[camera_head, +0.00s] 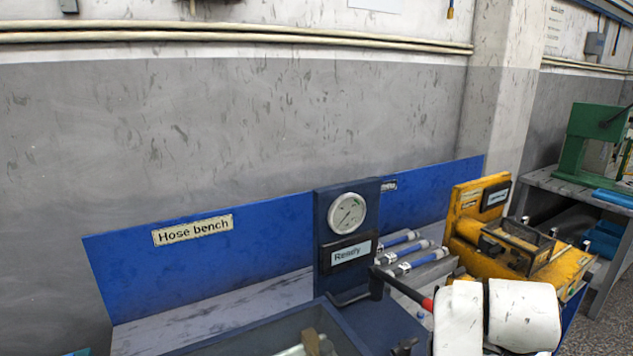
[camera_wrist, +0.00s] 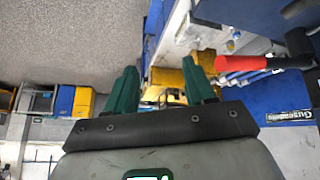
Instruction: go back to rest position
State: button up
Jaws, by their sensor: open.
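My gripper (camera_wrist: 163,95) shows in the wrist view with two green fingers spread apart. It is open and nothing is seen between the fingers. In the head view, white rounded parts of my own arm stand at the lower right, in front of the bench, and the fingers are not seen there. A lever with a red grip (camera_wrist: 240,68) and a black end lies to the right of the fingers in the wrist view, apart from them. The red part of that lever (camera_head: 428,304) also shows in the head view beside my arm.
The hose bench has a blue back panel (camera_head: 250,240), a pressure gauge (camera_head: 347,213) and several blue hoses (camera_head: 410,262). A yellow machine (camera_head: 520,255) stands right of it, close to my arm. A green machine (camera_head: 590,145) sits on a farther bench. Grey floor (camera_wrist: 75,40) is open at left.

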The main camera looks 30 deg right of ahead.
jog(key=s+a+f+n+y, duration=0.3)
jog(key=s+a+f+n, duration=0.3)
jog(key=a+f, duration=0.4)
jog(key=s+a+f+n+g+y, duration=0.1)
jog(key=s+a+f+n+y, duration=0.2)
jog(key=s+a+f+n, duration=0.3)
jog(key=s+a+f, duration=0.1)
jog(key=a+f, duration=0.3)
jog(key=f, duration=0.2)
jog(key=shift+s+f, duration=0.15)
jog(key=shift+s, duration=0.25)
